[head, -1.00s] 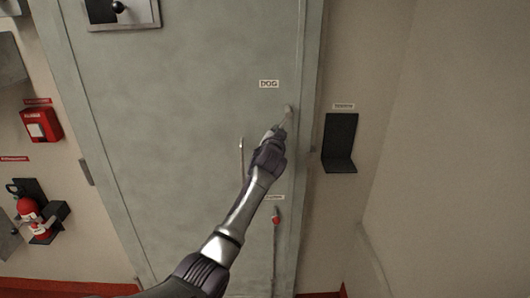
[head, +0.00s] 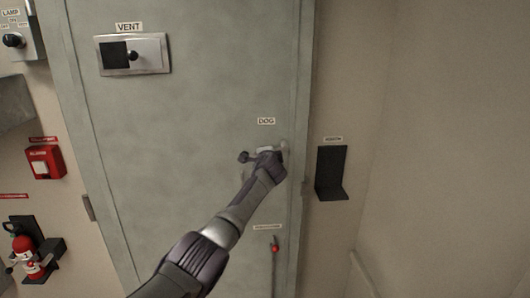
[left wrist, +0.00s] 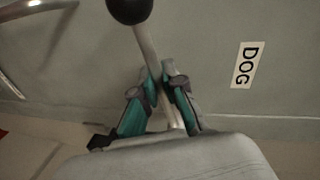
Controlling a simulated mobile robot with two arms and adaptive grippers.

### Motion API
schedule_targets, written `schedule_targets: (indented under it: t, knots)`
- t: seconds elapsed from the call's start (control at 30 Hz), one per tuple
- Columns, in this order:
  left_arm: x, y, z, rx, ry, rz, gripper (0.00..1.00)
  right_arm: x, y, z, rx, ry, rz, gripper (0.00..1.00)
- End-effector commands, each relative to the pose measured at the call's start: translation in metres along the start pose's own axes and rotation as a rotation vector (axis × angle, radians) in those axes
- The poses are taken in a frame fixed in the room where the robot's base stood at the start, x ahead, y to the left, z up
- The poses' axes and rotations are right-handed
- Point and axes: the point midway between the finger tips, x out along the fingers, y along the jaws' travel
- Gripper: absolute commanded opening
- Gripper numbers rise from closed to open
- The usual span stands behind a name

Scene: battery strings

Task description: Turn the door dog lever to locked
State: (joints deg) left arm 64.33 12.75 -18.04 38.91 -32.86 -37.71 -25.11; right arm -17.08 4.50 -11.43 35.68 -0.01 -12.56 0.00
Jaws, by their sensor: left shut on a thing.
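The dog lever (head: 266,149) is on the grey door near its right edge, below the "DOG" label (head: 266,121). It lies nearly level, with its dark knob (head: 243,157) to the left and its pivot to the right. My left gripper (head: 269,155) is shut on the lever's shaft and hides part of it. In the left wrist view the two fingers (left wrist: 158,82) hold the grey shaft (left wrist: 147,50), and the black ball knob (left wrist: 129,8) sticks out beyond them. The "DOG" label (left wrist: 245,65) is beside it. My right gripper is out of view.
A door handle shows in the left wrist view (left wrist: 35,6). A vent slider plate (head: 133,54) is high on the door, and a red-knobbed lever (head: 275,250) is low. A black bracket (head: 331,173) is on the wall right of the door. A red alarm box and extinguisher are at left.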

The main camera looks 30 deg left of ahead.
Motion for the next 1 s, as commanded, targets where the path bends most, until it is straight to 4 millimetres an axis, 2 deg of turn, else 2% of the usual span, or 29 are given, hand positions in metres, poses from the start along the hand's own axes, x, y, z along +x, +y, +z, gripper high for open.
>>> schedule_targets:
  t: [0.03, 0.4, 0.93, 0.97, 1.0]
  knots:
    - [-0.0008, -0.0075, -0.0007, 0.031, -0.007, -0.004, 0.00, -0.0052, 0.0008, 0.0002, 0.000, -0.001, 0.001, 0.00]
    - [-0.0025, -0.0144, -0.0042, 0.165, -0.032, -0.004, 0.00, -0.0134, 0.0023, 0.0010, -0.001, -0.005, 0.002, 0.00]
    - [-0.0027, -0.0155, -0.0046, 0.185, -0.035, -0.006, 0.00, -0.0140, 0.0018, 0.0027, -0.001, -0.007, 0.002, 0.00]
    - [-0.0027, -0.0155, -0.0047, 0.185, -0.035, -0.006, 0.15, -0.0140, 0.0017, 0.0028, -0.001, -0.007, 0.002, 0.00]
    - [-0.0027, -0.0155, -0.0046, 0.184, -0.035, -0.006, 0.21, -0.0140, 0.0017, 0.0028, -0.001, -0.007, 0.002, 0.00]
